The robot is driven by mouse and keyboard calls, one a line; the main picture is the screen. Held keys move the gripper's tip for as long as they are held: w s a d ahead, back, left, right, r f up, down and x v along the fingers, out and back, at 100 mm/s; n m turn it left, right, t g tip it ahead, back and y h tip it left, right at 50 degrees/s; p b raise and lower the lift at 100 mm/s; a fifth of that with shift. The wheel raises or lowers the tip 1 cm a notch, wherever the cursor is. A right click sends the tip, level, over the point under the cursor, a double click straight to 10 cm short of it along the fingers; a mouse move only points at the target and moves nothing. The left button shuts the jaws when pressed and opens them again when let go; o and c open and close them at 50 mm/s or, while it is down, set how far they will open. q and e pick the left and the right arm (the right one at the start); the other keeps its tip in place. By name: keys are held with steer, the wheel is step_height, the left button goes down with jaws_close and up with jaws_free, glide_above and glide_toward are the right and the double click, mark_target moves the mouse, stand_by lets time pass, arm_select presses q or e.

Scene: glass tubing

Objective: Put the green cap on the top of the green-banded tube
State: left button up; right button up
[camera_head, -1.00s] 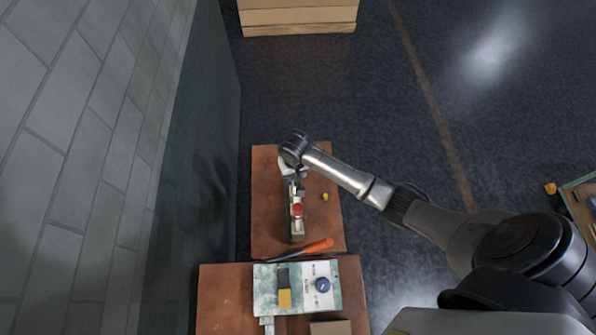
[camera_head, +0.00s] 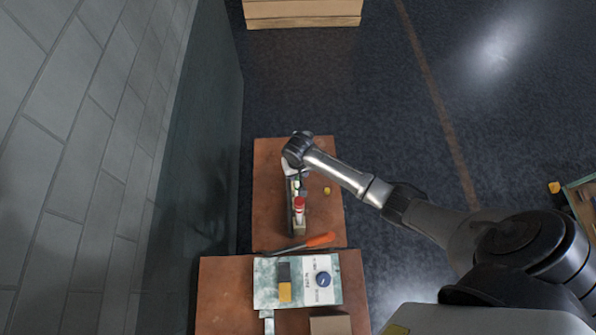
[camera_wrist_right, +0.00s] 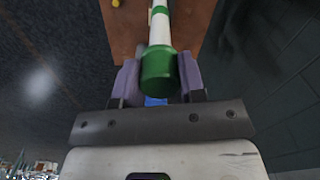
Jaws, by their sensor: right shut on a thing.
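My right gripper (camera_wrist_right: 160,85) is shut on the green cap (camera_wrist_right: 158,75), which sits between its two purple-grey fingers in the right wrist view. The white green-banded tube (camera_wrist_right: 160,30) runs up from the cap in line with it, with a green band near the top edge of that view. The cap meets the tube's near end there, but I cannot tell how far it is seated. In the head view my right gripper (camera_head: 294,170) is over the far part of the rack (camera_head: 299,229), and the cap is too small to make out. My left gripper is not in view.
A red-capped tube (camera_head: 299,205) stands in the rack near my gripper. A small yellow cap (camera_head: 327,190) lies to the right on the brown table (camera_head: 270,215). An orange-handled tool (camera_head: 320,240) and a control box (camera_head: 265,285) are nearer. A wall (camera_head: 205,150) stands left.

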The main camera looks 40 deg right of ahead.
steer(key=shift+p, duration=0.5)
stand_by(1.2)
steer(key=shift+f, duration=1.3)
stand_by(1.4)
steer(key=o, duration=1.5)
steer(key=shift+r, duration=4)
